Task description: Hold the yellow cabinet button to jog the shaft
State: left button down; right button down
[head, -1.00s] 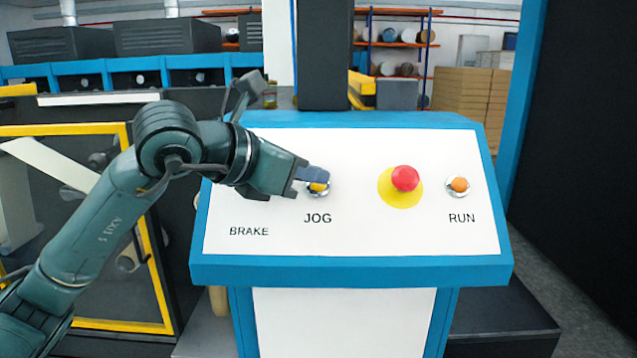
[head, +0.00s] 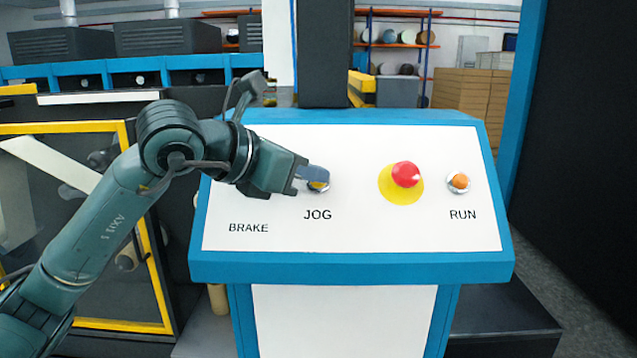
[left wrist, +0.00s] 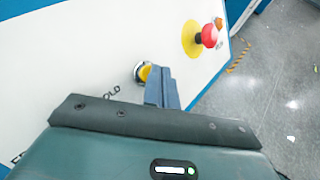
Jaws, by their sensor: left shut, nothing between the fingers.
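The yellow jog button (head: 319,186) sits in a silver ring above the JOG label on the white sloping panel of the cabinet (head: 350,235). My left gripper (head: 318,175) is shut and empty, with its fingertips at the button and covering much of it in the head view. In the left wrist view the yellow button (left wrist: 146,72) shows just left of the shut fingertips (left wrist: 158,72). The tips look to be at or against the button; I cannot tell whether it is pressed in. My right gripper is not in view.
A red mushroom button (head: 405,174) on a yellow disc and an orange RUN button (head: 459,182) stand to the right on the panel. The BRAKE label is at the lower left, its button hidden behind my arm. A yellow-framed machine guard (head: 150,240) stands left.

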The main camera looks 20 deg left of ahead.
pick_arm(q)
jog(key=shift+w+f, duration=0.2)
jog(key=shift+w, duration=0.05)
dwell(0.7)
dwell(0.8)
dwell(0.8)
dwell(1.0)
jog(key=shift+s+d+r, duration=0.1)
jog(key=shift+s+r, duration=0.45)
dwell(0.3)
jog(key=shift+s+d+r+p, duration=0.25)
jog(key=shift+s+r+p, duration=0.2)
jog(key=shift+s+r, duration=0.45)
jog(key=shift+s+d+r+p, duration=0.25)
jog(key=shift+s+r+p, duration=0.15)
jog(key=shift+s+r, duration=0.45)
